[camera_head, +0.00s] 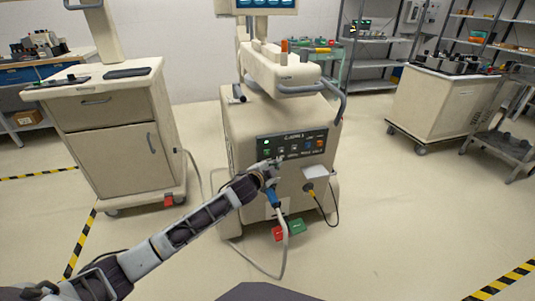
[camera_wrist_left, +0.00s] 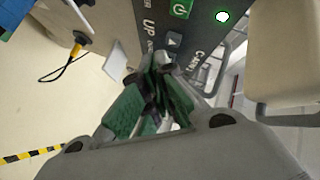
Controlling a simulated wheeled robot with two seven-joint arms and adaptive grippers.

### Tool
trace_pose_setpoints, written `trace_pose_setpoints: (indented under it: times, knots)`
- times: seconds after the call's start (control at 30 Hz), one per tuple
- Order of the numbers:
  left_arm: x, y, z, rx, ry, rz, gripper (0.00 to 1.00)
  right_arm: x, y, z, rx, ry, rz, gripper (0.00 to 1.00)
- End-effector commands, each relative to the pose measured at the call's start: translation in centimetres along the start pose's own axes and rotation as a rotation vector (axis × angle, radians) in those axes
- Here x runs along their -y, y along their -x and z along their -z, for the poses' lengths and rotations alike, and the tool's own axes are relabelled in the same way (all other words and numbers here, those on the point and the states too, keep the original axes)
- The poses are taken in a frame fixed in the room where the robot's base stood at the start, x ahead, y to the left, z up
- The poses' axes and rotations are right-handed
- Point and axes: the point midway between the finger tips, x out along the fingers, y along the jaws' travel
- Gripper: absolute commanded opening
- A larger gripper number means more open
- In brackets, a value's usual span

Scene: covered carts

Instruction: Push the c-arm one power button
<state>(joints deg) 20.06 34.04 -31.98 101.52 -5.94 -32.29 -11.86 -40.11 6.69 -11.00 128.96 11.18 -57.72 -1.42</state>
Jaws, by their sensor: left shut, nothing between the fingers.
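The C-arm one cart (camera_head: 235,125) stands in the middle of the head view, with a dark control panel (camera_head: 292,146) labelled C-ARM 1 on its front. The green power button (camera_wrist_left: 180,8) is at the top edge of the left wrist view, beside a bright round light with a green rim (camera_wrist_left: 222,16). My left gripper (camera_head: 270,165) is shut and empty, in front of the panel's lower left part. In the wrist view its fingertips (camera_wrist_left: 158,62) are near the UP label and arrow button (camera_wrist_left: 173,41), apart from the power button. Contact with the panel cannot be told. My right gripper is out of view.
A cabinet cart (camera_head: 115,145) stands at the left and another cart (camera_head: 440,105) at the right. A blue plug with a cable (camera_head: 272,197) hangs under my gripper. Red (camera_head: 279,233) and green (camera_head: 297,226) pedals lie at the cart's foot. The floor at front right is clear.

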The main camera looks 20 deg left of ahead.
Motion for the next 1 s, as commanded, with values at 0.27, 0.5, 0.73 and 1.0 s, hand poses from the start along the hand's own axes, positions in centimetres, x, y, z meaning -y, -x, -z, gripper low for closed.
trace_pose_setpoints:
  times: [0.27, 0.5, 0.73, 1.0]
  knots:
    - [-0.55, 0.86, 0.64, 0.0, 0.001, 0.001, 0.0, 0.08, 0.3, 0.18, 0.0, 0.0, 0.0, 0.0]
    - [-0.58, 0.88, 0.63, 0.0, 0.0, 0.001, 0.0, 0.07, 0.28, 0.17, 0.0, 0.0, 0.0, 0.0]
    - [-0.57, 0.87, 0.62, 0.0, 0.0, 0.001, 0.0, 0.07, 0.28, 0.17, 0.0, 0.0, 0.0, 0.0]
    - [-0.56, 0.87, 0.62, 0.0, 0.0, 0.001, 0.0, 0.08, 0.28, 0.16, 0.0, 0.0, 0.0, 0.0]
